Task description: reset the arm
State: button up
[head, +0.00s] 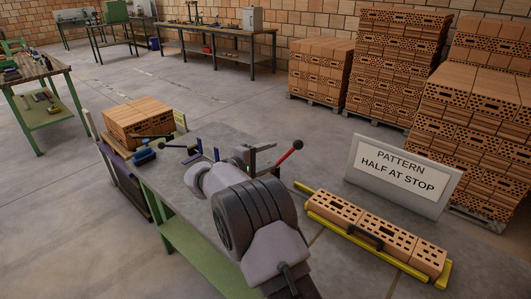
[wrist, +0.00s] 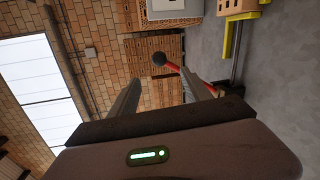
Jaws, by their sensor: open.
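My gripper (head: 265,160) is over the far part of the grey-topped bench (head: 185,200), past my arm's thick dark joint, and points toward the right. In the wrist view, my gripper (wrist: 160,77) shows two grey fingers spread apart with nothing between their tips. In the wrist view, the lever (wrist: 174,68) shows a red rod and a dark ball, partly behind one finger. My arm hides part of the bench top.
Stacked brick pallets (head: 400,60) stand behind. More bricks (head: 138,118) sit at the bench's far left end. The floor at left is largely clear.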

jog(key=shift+v, duration=0.8)
jog(key=s+d+r+m+g+y, duration=0.2)
jog(key=s+d+r+m+g, duration=0.15)
jog(key=s+d, duration=0.4)
jog(key=s+d+r+m+g+y, duration=0.25)
jog(key=s+d+r, duration=0.2)
jog(key=s, duration=0.65)
jog(key=s+a+m+y, duration=0.2)
jog(key=s+y, duration=0.1)
jog(key=s, duration=0.6)
jog(key=s+a+m+t+y, duration=0.1)
jog(key=s+a+m+y, duration=0.2)
jog(key=s, duration=0.6)
jog(key=s+a+f+m+y, duration=0.1)
jog(key=s+a+m+y, duration=0.1)
jog(key=s, duration=0.7)
jog(key=shift+a+m+y, duration=0.15)
jog(key=shift+m+y, duration=0.55)
jog(key=shift+y, duration=0.05)
jog(key=shift+s+f, duration=0.1)
